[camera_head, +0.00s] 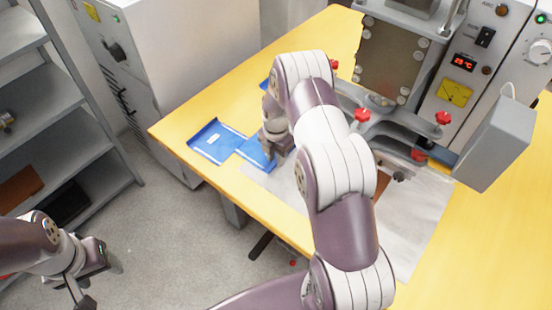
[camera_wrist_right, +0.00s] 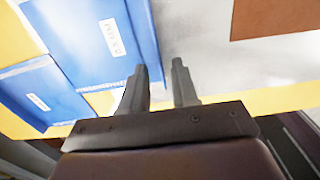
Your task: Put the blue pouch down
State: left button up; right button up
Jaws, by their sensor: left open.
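Two blue pouches with white labels lie flat on the yellow table. One pouch (camera_head: 255,153) is right by my right gripper (camera_head: 273,152), which partly covers it in the head view. The other pouch (camera_head: 213,141) lies to its left, close to the table edge. In the right wrist view, the nearer pouch (camera_wrist_right: 85,40) is just left of the fingers of the right gripper (camera_wrist_right: 159,66), and the other pouch (camera_wrist_right: 38,92) is further left. My left gripper (camera_head: 102,279) is open and empty, low at the left, away from the table.
A welding machine (camera_head: 393,55) with red knobs stands at the back right. A pale sheet (camera_head: 420,215) and a brown piece (camera_wrist_right: 275,15) lie on the table (camera_head: 190,118). Grey shelves (camera_head: 85,170) stand at left. A little blue shows behind my right arm.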

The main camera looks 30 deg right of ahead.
notch_tip(320, 180, up, 10)
jog(key=s+a+r+m, duration=0.2)
jog(key=s+a+m, duration=0.2)
jog(key=s+m, duration=0.2)
jog(key=s+a+r+m+t, duration=0.1)
jog(key=s+a+r+m, duration=0.1)
jog(key=s+a+m, duration=0.2)
jog(key=s+a+r+m, duration=0.2)
jog(key=s+a+m, duration=0.2)
jog(key=s+m, duration=0.6)
jog(key=shift+r+m, duration=0.35)
jog(key=shift+m, duration=0.75)
